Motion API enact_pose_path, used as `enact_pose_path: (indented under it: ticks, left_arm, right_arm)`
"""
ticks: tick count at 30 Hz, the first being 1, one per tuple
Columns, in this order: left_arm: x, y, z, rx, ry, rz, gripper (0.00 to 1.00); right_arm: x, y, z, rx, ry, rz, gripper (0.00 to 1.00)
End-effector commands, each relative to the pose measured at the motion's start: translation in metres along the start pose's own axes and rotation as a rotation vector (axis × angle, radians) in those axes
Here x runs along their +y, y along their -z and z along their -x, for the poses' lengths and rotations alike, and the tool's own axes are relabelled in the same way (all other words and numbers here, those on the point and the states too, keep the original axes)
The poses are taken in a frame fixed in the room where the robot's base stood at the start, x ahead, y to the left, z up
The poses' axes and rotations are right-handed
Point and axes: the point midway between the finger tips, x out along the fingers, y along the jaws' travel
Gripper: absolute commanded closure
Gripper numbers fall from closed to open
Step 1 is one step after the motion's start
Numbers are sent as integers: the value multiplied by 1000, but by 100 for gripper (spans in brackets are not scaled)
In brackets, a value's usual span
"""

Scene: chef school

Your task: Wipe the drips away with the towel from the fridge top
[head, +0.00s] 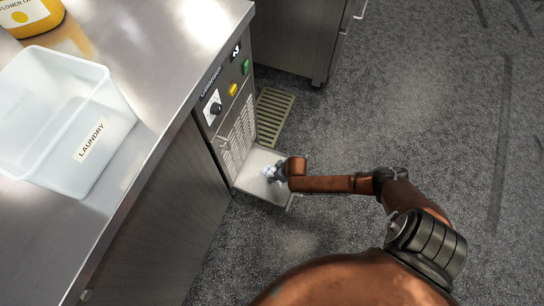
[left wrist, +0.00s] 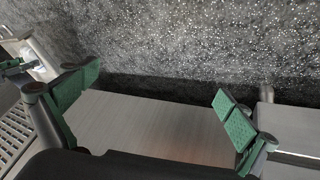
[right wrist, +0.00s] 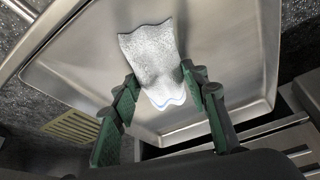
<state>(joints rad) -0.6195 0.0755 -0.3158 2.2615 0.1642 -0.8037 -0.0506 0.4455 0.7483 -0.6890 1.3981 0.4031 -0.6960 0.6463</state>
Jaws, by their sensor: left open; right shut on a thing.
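My right gripper (head: 272,173) reaches down over a pale metal tray-like panel with a raised rim (head: 250,185) low at the front of the steel appliance. In the right wrist view my right gripper (right wrist: 158,88) is shut on a crumpled white towel (right wrist: 150,52) with a bluish edge, which hangs against or just over the panel (right wrist: 85,75). I cannot tell whether it touches. No separate drips can be made out. My left gripper (left wrist: 156,88) is open and empty in the left wrist view, and outside the head view.
A clear bin labelled LAUNDRY (head: 75,120) stands on the steel counter (head: 190,45), with a yellow container (head: 30,15) behind it. The appliance has a knob (head: 215,108) and coloured buttons. A floor grate (head: 272,115) lies beside it. The grey floor at right is clear.

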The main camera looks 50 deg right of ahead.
Motion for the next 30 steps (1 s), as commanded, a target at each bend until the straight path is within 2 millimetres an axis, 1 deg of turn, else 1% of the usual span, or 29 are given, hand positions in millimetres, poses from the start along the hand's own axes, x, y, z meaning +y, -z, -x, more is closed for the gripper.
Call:
enact_pose_path:
  ticks: [1, 2, 3, 4, 8, 17, 21, 22, 24, 30]
  left_arm:
    - [1, -2, -6, 10, -5, 4, 0]
    - [1, 0, -6, 17, -6, 4, 0]
    - [1, 1, 0, 6, -2, 0, 0]
    - [0, 1, 2, 0, 1, -1, 0]
    - [-2, -1, 11, -34, 10, -7, 0]
    - [-7, -6, 31, -106, 33, -16, 0]
    - [-10, -9, 42, -141, 46, -18, 0]
    - [-11, -10, 44, -150, 48, -19, 0]
    - [-13, -11, 50, -168, 55, -19, 0]
    - [-17, -15, 67, -218, 76, -21, 0]
  right_arm:
    - [-2, -2, -3, -3, 2, 4, 85]
    - [-3, -2, -3, -3, 3, 3, 85]
    - [-6, 1, 4, 0, 3, 0, 85]
    - [-8, 1, 5, 0, 3, -1, 85]
    - [-14, -2, 1, 0, 1, -5, 85]
    - [-29, -6, 3, -1, -1, -14, 85]
    - [-27, -5, 4, -1, -4, -14, 85]
    - [-27, -4, 7, 1, -4, -13, 85]
    - [-27, 2, 21, 3, -4, -11, 85]
    - [-26, 4, 27, 1, -5, -14, 85]
